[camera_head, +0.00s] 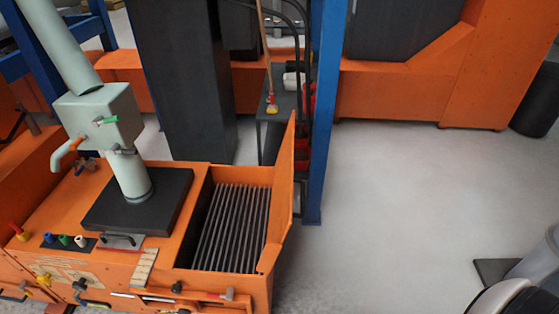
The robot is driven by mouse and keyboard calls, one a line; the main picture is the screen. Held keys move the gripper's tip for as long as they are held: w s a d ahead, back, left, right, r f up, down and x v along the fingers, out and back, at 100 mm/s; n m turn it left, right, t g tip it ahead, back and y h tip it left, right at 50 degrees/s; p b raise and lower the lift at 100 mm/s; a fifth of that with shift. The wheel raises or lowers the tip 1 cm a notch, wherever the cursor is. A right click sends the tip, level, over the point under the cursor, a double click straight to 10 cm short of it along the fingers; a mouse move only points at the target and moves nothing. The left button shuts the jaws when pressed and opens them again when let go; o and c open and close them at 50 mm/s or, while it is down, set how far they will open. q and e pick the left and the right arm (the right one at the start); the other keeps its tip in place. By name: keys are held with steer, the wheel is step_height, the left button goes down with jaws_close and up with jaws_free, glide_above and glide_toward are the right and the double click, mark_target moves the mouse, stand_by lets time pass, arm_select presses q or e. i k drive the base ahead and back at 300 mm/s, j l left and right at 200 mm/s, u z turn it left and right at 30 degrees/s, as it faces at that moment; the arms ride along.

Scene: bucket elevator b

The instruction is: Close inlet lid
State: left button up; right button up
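The inlet is an open rectangular bay with a grate of dark parallel bars (232,225) in the top of the orange machine (55,215). An orange panel (284,195), which looks like the inlet lid, stands upright along the bay's right edge. It leaves the grate uncovered. A black square plate (105,212) with a dark handle at its front lies flat left of the bay, under a pale green pipe and box.
A blue post (325,110) stands just behind the panel, near a dark column (190,80). Levers, a hammer-like tool (215,294) and coloured knobs line the machine's front. Grey floor (410,200) is open to the right. A pale rounded part shows at bottom right.

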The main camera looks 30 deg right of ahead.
mark_target(281, 215)
steer(key=k+l, duration=0.1)
steer(key=l, duration=1.75)
steer(key=k, duration=0.1)
